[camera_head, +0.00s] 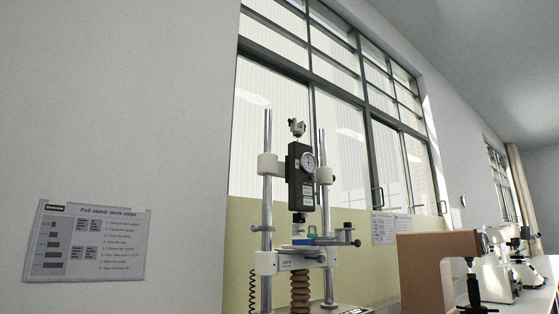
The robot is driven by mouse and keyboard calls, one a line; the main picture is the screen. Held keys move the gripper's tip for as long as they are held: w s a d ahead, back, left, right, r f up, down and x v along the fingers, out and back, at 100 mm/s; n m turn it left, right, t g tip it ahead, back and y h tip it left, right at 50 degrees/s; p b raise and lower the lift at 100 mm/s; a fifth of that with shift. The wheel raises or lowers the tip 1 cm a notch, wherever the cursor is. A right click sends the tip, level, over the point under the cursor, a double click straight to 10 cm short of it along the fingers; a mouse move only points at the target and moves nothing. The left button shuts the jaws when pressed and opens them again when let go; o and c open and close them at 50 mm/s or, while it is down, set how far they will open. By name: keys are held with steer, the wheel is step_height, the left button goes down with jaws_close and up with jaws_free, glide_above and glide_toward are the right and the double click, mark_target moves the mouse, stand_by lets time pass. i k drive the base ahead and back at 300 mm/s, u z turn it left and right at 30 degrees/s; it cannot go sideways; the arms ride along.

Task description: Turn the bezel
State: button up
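A pull stand (267,200) with two upright metal columns stands in front of the window, at the middle of the head view. A dark force gauge (295,178) hangs between its columns. The gauge carries a small round white dial (308,162) on its upper right side, and the bezel is the rim around this dial. The dial's markings and needle are too small to read. A green and blue part (318,240) sits on the stand's crosspiece below the gauge. My gripper is not in view.
A brown bench tester (425,262) stands to the right, with white instruments (497,275) beyond it. A sign headed "Pull stand: work steps" (86,243) is on the wall at left. Barred windows (340,110) line the wall behind.

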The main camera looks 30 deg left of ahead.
mark_target(310, 169)
steer(key=u, duration=1)
steer(key=i, duration=0.2)
steer(key=u, duration=0.05)
